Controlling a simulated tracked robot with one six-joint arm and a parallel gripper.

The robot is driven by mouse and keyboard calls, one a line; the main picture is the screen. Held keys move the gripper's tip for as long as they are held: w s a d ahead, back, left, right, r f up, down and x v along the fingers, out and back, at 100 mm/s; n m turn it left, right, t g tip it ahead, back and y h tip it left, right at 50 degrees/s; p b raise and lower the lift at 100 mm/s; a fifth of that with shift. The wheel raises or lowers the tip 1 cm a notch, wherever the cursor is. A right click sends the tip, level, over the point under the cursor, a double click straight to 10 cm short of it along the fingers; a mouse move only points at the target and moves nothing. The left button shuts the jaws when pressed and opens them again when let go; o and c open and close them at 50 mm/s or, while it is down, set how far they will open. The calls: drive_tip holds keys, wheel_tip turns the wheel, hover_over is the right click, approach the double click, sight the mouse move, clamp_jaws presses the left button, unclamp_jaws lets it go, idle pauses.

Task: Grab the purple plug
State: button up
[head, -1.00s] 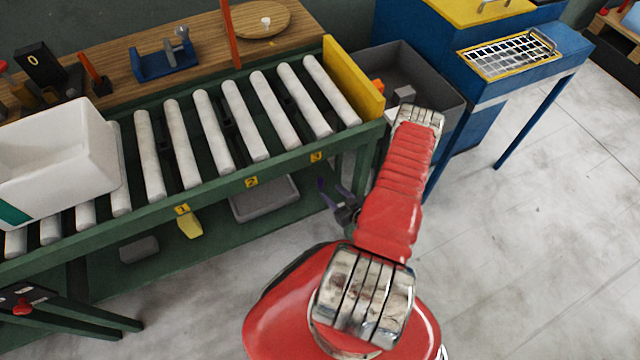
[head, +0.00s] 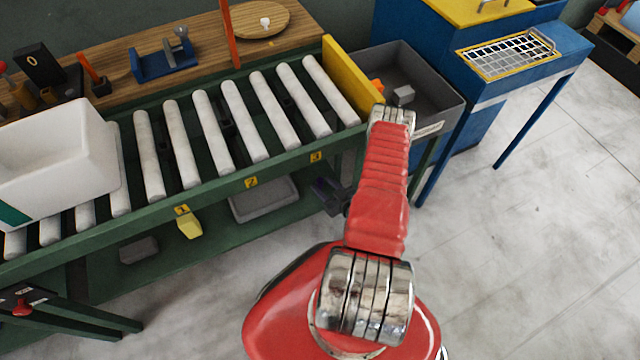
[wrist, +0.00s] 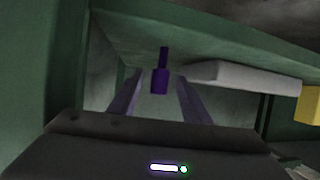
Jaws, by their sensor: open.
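The purple plug (wrist: 160,78), a thick body with a thinner stem on top, stands upright in the middle of the wrist view, under the green conveyor frame. My gripper (wrist: 155,88) is open, with one purple finger on each side of the plug in that view. I cannot tell whether the plug is between the fingertips or a little beyond them, and no contact is clear. In the head view my gripper (head: 327,193) reaches in at the right end of the lower shelf, partly behind my red arm. The plug cannot be made out there.
A grey tray (head: 264,200) lies on the shelf beside my gripper; it also shows in the wrist view (wrist: 245,80). A yellow block (head: 188,226) is farther left. The green conveyor (head: 226,190) lies overhead, with a green post (wrist: 72,60) close on the left.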

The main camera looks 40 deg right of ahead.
drive_tip(key=shift+x, duration=1.45)
drive_tip(key=shift+c, duration=0.3)
clamp_jaws()
